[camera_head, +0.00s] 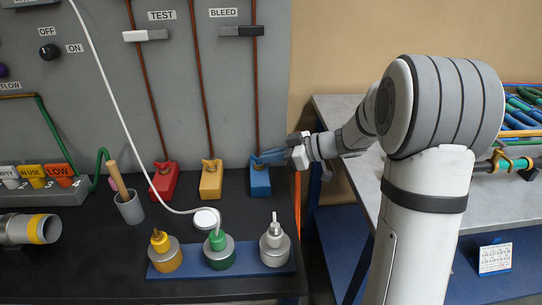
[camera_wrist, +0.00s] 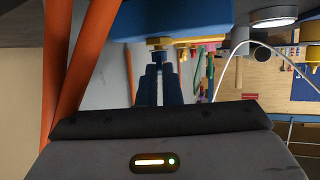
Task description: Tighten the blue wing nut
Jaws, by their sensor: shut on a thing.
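The blue block (camera_head: 260,183) stands at the back right of the dark bench, with a brown-red tube rising behind it. The exact contact of the fingers is too small to see.
A yellow block (camera_head: 211,183) and a red block (camera_head: 164,184) with similar fittings stand left of the blue one. In front, a blue tray (camera_head: 160,274) holds three capped bottles. A white hose (camera_head: 118,108) hangs across. An orange strip (camera_head: 297,200) runs down at the bench's right edge.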

